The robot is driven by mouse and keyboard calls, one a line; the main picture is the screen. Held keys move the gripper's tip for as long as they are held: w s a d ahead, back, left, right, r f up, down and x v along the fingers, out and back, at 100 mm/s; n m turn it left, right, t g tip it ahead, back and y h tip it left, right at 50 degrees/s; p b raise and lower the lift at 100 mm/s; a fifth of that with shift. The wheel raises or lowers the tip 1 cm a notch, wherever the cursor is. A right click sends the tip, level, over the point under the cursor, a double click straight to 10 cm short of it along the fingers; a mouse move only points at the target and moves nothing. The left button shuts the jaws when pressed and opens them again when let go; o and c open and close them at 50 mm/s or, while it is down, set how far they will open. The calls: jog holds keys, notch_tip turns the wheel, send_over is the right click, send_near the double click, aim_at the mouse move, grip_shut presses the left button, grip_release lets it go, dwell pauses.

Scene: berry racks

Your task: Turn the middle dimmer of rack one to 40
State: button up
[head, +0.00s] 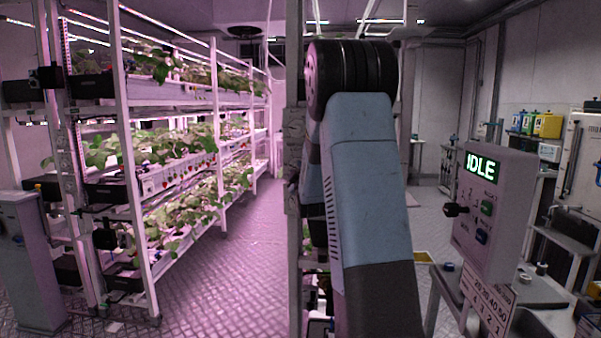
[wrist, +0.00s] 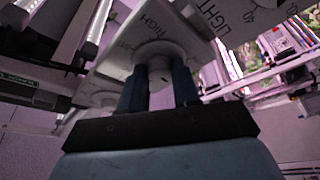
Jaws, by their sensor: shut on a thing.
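In the wrist view my gripper (wrist: 158,82) has its two blue fingers on either side of a pale round dimmer knob (wrist: 158,52) and is shut on it. The knob's pointer and setting cannot be made out. In the head view my own arm hides the gripper and the knob. I cannot tell from these frames which dimmer of the rack this is.
A multi-tier berry rack (head: 128,150) stands at the left, with an aisle floor (head: 235,260) beside it. A grey control box (head: 508,200) reading "IDLE" stands at the right. In the wrist view, rails and a dark box (wrist: 35,92) lie left of the panel.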

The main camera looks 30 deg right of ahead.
jog(key=shift+a+f+m+h, duration=0.15)
jog(key=shift+m+h, duration=0.25)
jog(key=shift+m, duration=0.5)
jog(key=m+h, duration=0.1)
jog(key=m, duration=0.2)
jog(key=shift+w+f, duration=0.1)
jog(key=m+h, duration=0.1)
jog(key=m, duration=0.2)
jog(key=m+g+h, duration=0.1)
jog(key=m+h, duration=0.1)
jog(key=m, duration=0.1)
jog(key=m+h, duration=0.1)
jog(key=m, duration=0.2)
jog(key=shift+w+a+h, duration=0.1)
jog(key=shift+a+h, duration=0.1)
jog(key=shift+h, duration=0.1)
jog(key=shift+m+g, duration=0.3)
jog(key=shift+m, duration=0.2)
jog(key=o, duration=1.1)
jog(key=shift+c, duration=0.2)
jog(key=shift+s+a+f, duration=0.1)
jog(key=shift+s+a, duration=0.15)
jog(key=shift+s, duration=0.1)
jog(key=v, duration=1.3)
